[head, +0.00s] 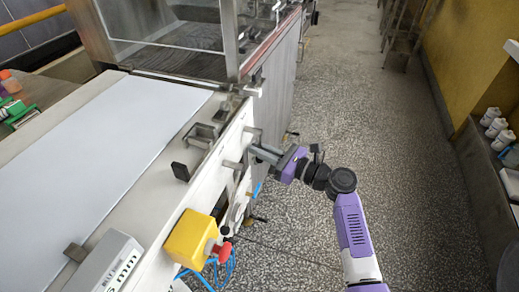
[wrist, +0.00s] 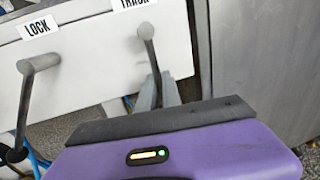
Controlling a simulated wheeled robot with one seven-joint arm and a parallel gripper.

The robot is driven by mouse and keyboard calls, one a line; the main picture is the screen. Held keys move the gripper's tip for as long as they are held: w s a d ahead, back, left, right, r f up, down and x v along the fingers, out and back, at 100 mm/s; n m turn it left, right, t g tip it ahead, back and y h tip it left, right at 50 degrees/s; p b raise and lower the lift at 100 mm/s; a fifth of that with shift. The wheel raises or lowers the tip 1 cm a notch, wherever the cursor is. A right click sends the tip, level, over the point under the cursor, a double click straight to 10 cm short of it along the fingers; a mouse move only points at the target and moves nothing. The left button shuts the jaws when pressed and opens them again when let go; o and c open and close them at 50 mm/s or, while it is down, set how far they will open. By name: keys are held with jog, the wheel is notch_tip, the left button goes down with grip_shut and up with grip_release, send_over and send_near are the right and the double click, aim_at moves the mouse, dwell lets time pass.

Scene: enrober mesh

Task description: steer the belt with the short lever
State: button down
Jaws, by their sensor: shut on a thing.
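The TRACK lever (wrist: 148,50), a grey rod, comes out of the white side panel under a label reading TRACK in the wrist view. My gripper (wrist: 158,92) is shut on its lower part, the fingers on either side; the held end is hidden. In the head view my gripper (head: 258,153) is at the machine's side, by the panel. A second lever (wrist: 28,90), under a label reading LOCK, stands apart to the left and hangs down to a black knob. The wide pale belt (head: 110,130) lies flat on top of the machine.
A yellow box with a red stop button (head: 219,250) juts from the side panel below my gripper. Blue cables hang beneath it. A metal and glass housing (head: 180,35) stands beyond the belt. The speckled floor (head: 340,90) to the right is clear.

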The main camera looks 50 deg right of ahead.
dwell(0.8)
jog(key=m+p, duration=0.1)
jog(key=p, duration=0.2)
jog(key=shift+s+a+r, duration=0.1)
jog(key=shift+a+r, duration=0.2)
jog(key=shift+r, duration=0.05)
jog(key=m+p, duration=0.1)
jog(key=p, duration=0.2)
jog(key=shift+s+a+p, duration=0.1)
jog(key=shift+a+p, duration=0.25)
jog(key=shift+s+a+f+m+g+p, duration=0.15)
jog(key=shift+m+g+p, duration=0.15)
jog(key=shift+m+p, duration=0.25)
jog(key=shift+f, duration=0.1)
jog(key=c, duration=1.5)
grip_release()
jog(key=shift+c, duration=0.2)
